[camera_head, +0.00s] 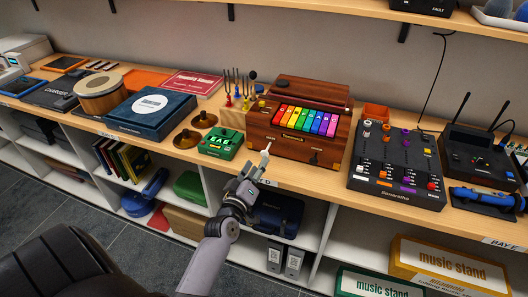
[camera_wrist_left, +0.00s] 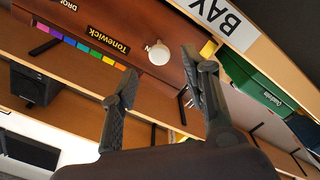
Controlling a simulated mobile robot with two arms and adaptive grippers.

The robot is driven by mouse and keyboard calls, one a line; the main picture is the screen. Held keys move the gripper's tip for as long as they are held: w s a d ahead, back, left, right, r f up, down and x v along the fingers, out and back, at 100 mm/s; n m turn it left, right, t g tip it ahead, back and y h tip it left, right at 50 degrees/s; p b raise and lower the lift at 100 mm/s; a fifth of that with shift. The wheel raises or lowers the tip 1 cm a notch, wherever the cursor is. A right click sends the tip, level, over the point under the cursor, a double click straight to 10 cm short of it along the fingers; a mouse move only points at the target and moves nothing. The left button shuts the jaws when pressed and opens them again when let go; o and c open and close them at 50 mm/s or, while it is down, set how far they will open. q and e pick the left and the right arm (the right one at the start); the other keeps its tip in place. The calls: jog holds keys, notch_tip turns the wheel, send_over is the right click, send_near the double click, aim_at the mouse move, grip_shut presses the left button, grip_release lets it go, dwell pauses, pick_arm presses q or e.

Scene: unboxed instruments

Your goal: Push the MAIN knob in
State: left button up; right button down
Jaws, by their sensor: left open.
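The wooden Tonewick instrument (camera_head: 284,142) with rainbow keys stands on the shelf top, and its front panel (camera_wrist_left: 107,39) fills the upper part of the left wrist view. A round, cream-white knob (camera_wrist_left: 158,54) sits on that panel beside the Tonewick plate. Its label is mostly hidden, with only a last letter like "N" showing. My left gripper (camera_head: 259,166) is in front of the instrument's left front corner. In the left wrist view my left gripper (camera_wrist_left: 162,78) is open and empty, with the knob between and beyond its fingertips. I cannot see contact. My right gripper is not in view.
A green box (camera_head: 220,144) is left of the instrument, with tuning forks (camera_head: 238,98) behind it. A black mixer (camera_head: 397,171) stands to the right. The shelf's front edge and its BAY label (camera_wrist_left: 222,20) are close to my left gripper.

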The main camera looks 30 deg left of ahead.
aim_at(264, 155)
pick_arm(q)
jog(key=x, duration=0.6)
jog(key=shift+w, duration=0.15)
jog(key=shift+c, duration=0.2)
grip_shut()
dwell(0.5)
